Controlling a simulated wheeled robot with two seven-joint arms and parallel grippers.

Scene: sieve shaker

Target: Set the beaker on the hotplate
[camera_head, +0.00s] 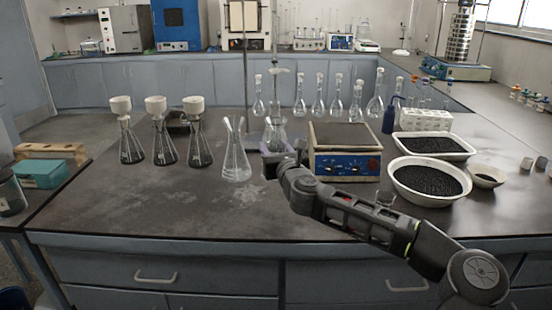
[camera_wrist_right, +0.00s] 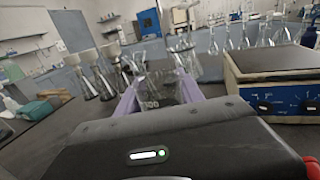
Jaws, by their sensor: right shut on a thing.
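My right gripper (camera_head: 277,148) is over the middle of the bench, just left of the hotplate. In the wrist view its two purple fingers (camera_wrist_right: 160,88) are shut on a clear glass beaker (camera_wrist_right: 158,94) with white markings, which looks upright. In the head view the beaker is hard to make out behind the gripper and against the glassware. The hotplate (camera_head: 346,167) has a blue front panel with knobs and a dark flat top, which is bare. It also shows at the right of the wrist view (camera_wrist_right: 285,103). My left gripper is not in view.
A conical flask (camera_head: 236,166) stands just left of the gripper. Several flasks with white funnels (camera_head: 163,150) stand further left. A stand with glassware is behind the gripper. A white bowl of dark granules (camera_head: 428,198) is right of the hotplate. The bench front left is clear.

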